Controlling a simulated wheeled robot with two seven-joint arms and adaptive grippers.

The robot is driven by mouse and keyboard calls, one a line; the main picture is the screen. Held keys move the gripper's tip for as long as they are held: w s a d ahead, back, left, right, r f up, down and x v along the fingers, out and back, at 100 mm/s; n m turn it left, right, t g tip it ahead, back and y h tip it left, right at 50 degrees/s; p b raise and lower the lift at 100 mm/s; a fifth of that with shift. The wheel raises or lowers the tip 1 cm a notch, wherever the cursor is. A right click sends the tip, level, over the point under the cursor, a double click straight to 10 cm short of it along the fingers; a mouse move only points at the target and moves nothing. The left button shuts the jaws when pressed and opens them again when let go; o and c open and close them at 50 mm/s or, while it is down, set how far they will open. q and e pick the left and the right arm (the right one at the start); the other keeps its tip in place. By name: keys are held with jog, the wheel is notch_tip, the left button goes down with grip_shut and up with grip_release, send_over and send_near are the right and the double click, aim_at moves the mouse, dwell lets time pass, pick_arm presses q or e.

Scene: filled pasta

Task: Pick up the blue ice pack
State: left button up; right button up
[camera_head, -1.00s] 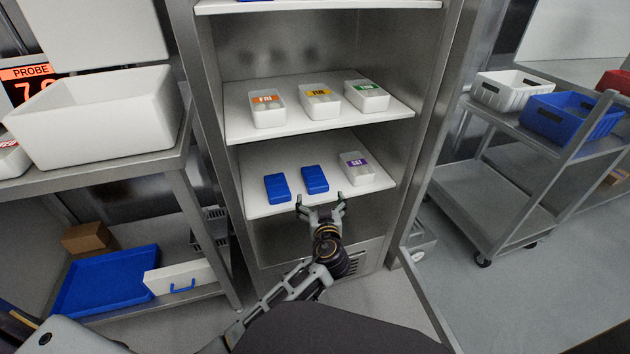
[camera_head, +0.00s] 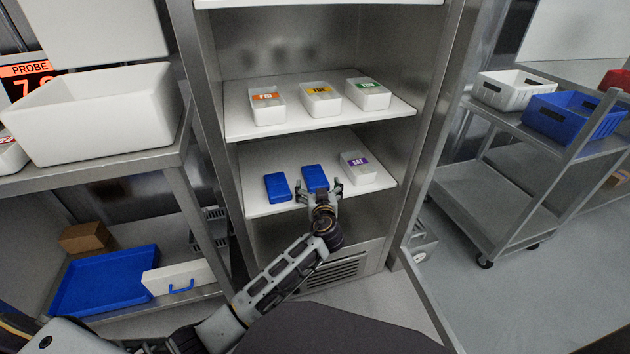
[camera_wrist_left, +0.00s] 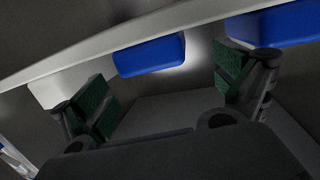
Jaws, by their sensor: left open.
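Two blue ice packs lie flat on the lower white shelf (camera_head: 268,208) of the open steel cabinet: the left pack (camera_head: 278,187) and the right pack (camera_head: 315,174). My left gripper (camera_head: 318,187) is open at the near end of the right pack, one finger to each side of it. In the left wrist view, the right pack (camera_wrist_left: 150,55) shows in the gap between the open fingers (camera_wrist_left: 160,78), which do not visibly grip it. The left pack (camera_wrist_left: 275,22) shows at the right edge there. My right gripper is not in view.
A white container labelled SAT (camera_head: 357,168) stands just right of the right pack. Labelled white containers (camera_head: 320,101) stand on the shelf above. The cabinet's side walls bound the shelf. A counter with a white bin (camera_head: 95,115) is at left, a steel cart (camera_head: 490,190) at right.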

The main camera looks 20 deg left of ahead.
aim_at(316, 180)
pick_arm(q)
jog(key=shift+w+a+f, duration=0.1)
jog(key=shift+w+a, duration=0.05)
jog(key=shift+w, duration=0.25)
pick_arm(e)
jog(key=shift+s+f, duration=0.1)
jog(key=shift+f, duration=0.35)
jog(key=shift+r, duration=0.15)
pick_arm(q)
jog(key=shift+w+a+f, duration=0.1)
jog(key=shift+w+a, duration=0.1)
jog(key=shift+w, duration=0.15)
jog(key=shift+b+x, duration=0.65)
jog(key=shift+x, duration=1.5)
jog(key=shift+f, duration=0.1)
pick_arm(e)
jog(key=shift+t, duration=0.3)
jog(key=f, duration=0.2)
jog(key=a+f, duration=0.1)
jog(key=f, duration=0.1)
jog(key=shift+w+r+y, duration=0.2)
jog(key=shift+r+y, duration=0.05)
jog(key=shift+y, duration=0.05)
